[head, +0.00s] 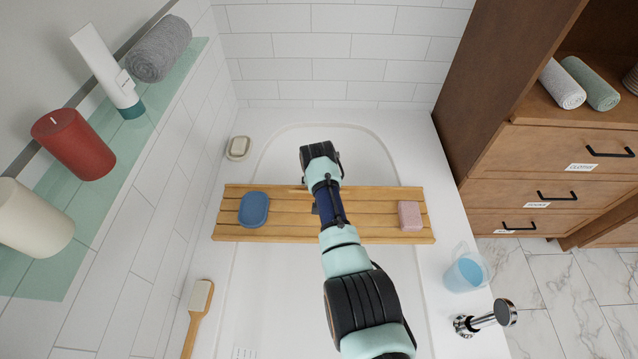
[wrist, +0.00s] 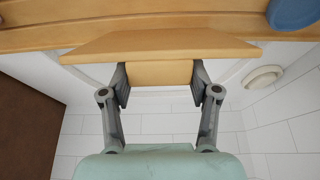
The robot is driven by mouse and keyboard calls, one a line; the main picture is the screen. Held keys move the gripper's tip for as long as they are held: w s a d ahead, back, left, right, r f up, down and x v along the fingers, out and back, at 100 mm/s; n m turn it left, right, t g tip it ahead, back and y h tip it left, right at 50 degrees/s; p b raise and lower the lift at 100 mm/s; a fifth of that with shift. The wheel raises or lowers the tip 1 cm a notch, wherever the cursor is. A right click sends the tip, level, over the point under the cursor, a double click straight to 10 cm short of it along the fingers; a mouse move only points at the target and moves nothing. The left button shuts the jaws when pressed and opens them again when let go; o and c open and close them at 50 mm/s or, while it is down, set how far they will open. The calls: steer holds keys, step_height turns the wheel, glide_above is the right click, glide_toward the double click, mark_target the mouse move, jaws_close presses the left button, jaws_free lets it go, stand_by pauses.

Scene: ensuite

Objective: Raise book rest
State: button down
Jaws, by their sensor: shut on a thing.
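The book rest (wrist: 160,46) is a pale wooden panel in the wrist view. Its wide top edge stands out from the slatted bath tray (wrist: 35,38), and a narrower part reaches down between my fingers. My gripper (wrist: 160,82) is shut on this narrower part, one grey finger at each side. The panel looks tilted away from the tray, but the exact angle is unclear. In the head view, the tray (head: 375,217) lies across the bathtub, and my arm hides the gripper and most of the book rest.
A blue dish (head: 254,209) sits on the tray's left and a pink soap bar (head: 410,215) on its right. A soap dish (head: 238,148) and a brush (head: 199,307) lie on the left rim.

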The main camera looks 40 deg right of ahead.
steer(key=shift+w+r, duration=0.15)
steer(key=shift+r, duration=0.1)
steer(key=shift+c, duration=1.3)
jaws_free()
steer(key=shift+d, duration=0.15)
steer(key=shift+f, duration=0.1)
steer(key=v, duration=1.2)
